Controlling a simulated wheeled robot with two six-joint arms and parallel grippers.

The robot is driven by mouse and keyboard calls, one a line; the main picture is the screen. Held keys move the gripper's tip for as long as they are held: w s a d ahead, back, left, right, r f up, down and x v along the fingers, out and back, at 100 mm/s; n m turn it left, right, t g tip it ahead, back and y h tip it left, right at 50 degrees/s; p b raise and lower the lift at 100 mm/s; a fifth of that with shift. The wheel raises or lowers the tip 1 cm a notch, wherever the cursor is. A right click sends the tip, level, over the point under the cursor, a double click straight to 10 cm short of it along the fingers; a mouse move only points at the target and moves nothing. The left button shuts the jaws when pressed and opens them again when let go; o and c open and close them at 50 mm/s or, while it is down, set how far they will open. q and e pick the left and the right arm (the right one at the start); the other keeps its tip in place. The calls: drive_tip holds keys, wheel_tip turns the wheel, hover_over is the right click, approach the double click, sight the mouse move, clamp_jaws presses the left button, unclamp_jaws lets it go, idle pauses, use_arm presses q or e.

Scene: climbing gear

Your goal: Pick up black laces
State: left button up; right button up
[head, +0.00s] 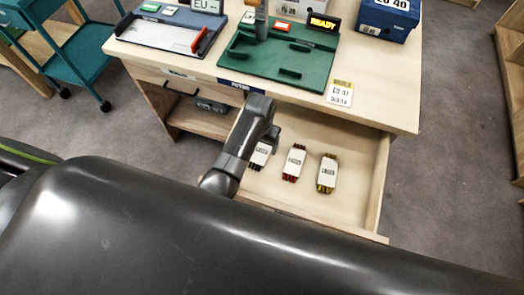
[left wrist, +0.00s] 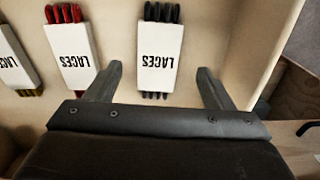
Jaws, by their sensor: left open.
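The black laces (left wrist: 159,55) are a bundle in a white sleeve marked LACES, lying in the open drawer (head: 345,205). In the head view the black laces (head: 261,154) are partly hidden behind my left arm. My left gripper (left wrist: 160,70) is open and empty, with one finger to each side of the sleeve's lower end in the left wrist view; it is not closed on the bundle. In the head view my left gripper (head: 274,135) is over the drawer, its fingers mostly hidden. My right gripper is not in view.
Red laces (head: 294,162) and yellow laces (head: 327,173) lie beside the black ones. The table (head: 385,100) above the drawer holds a green board (head: 265,65), a blue tray (head: 165,35) and a blue box (head: 388,20). The drawer's right side is clear.

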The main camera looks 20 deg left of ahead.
sight(262, 152)
use_arm(q)
wheel_tip(262, 152, down, 5)
drive_tip(key=shift+w+d+r, duration=0.1)
drive_tip(key=shift+w+d, duration=0.05)
drive_tip(key=c, duration=1)
